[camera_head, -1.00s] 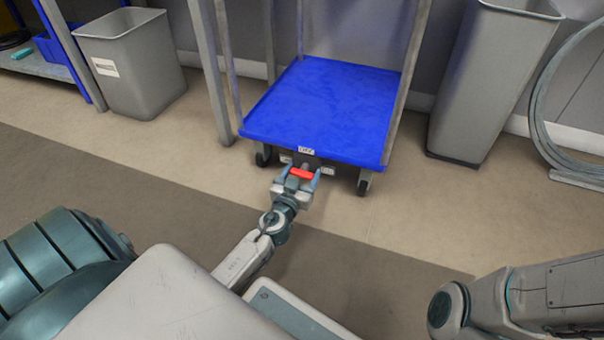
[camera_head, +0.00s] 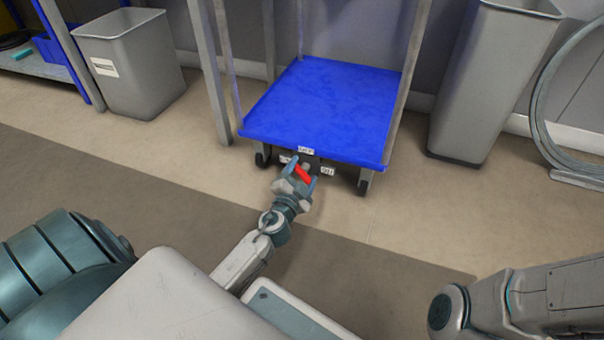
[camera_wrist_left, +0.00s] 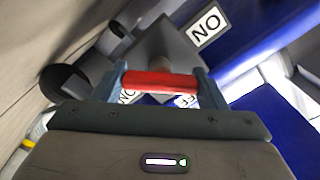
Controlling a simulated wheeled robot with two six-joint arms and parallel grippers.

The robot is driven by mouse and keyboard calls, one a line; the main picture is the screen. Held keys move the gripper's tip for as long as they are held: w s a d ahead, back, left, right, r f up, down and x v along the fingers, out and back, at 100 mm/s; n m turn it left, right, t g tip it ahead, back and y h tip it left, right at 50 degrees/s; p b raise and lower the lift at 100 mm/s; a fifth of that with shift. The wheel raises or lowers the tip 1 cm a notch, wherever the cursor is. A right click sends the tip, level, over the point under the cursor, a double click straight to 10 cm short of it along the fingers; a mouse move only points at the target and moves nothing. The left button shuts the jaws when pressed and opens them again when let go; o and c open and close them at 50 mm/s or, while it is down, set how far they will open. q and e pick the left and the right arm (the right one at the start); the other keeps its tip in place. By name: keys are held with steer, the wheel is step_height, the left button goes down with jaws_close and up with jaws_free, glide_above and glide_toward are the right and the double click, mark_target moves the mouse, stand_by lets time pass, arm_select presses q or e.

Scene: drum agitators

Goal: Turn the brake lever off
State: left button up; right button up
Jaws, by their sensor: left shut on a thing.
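The brake lever (camera_head: 303,173) is a short red bar on a dark mount under the front edge of the blue cart. In the head view it slants, its right end lower. My left gripper (camera_head: 304,175) is shut on it, one finger at each end. In the left wrist view the red lever (camera_wrist_left: 160,82) lies between the two fingers of the left gripper (camera_wrist_left: 161,84). My right gripper is outside the head view.
The cart's blue deck (camera_head: 325,105) is empty, between grey posts, on casters. A grey bin (camera_head: 130,65) stands at the left and a taller grey bin (camera_head: 490,85) at the right. A coiled hose (camera_head: 545,120) is at the far right. The floor in front is clear.

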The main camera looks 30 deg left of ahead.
arm_select(q)
steer(key=m, duration=0.4)
steer(key=shift+m, duration=0.3)
steer(key=shift+d+m+p, duration=0.1)
steer(key=shift+m+p, duration=0.4)
steer(key=shift+m, duration=1.4)
steer(key=shift+f, duration=0.1)
steer(key=o, duration=1)
steer(key=shift+s, duration=0.1)
steer(key=v, duration=1)
steer(key=shift+s, duration=0.3)
